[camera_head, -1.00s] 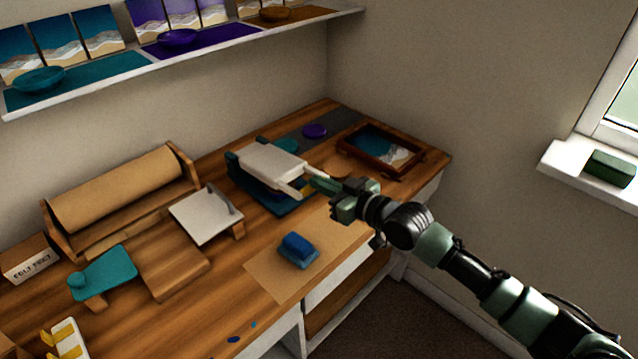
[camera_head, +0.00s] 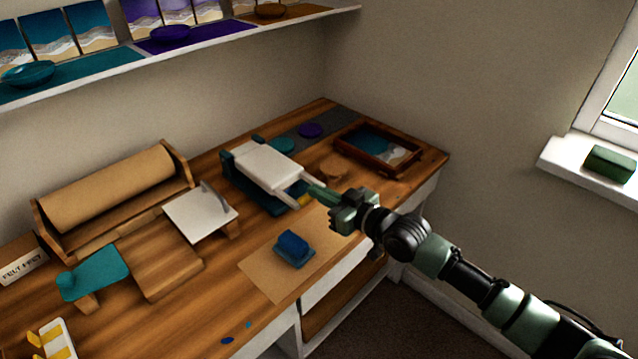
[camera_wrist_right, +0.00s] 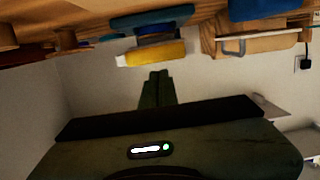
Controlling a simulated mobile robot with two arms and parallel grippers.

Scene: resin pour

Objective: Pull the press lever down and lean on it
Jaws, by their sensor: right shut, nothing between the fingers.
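The press (camera_head: 268,166) stands on the bench, with a white top and a dark teal base. Its lever has two pale arms (camera_head: 288,199) that reach toward the bench front, with a yellow grip (camera_head: 304,200) between their ends. My right gripper (camera_head: 316,191) is shut and empty, its fingertips over the grip in the head view. In the right wrist view the shut fingers (camera_wrist_right: 157,88) point at the yellow grip (camera_wrist_right: 155,53). I cannot tell whether they touch it; the fingers hide part of it in the head view. My left gripper is not in view.
A blue block (camera_head: 293,248) lies on a brown sheet in front of the press. A dark framed tray (camera_head: 347,151) is behind to the right. A paper roll (camera_head: 108,188) and a white board (camera_head: 200,214) are to the left. The floor at front right is clear.

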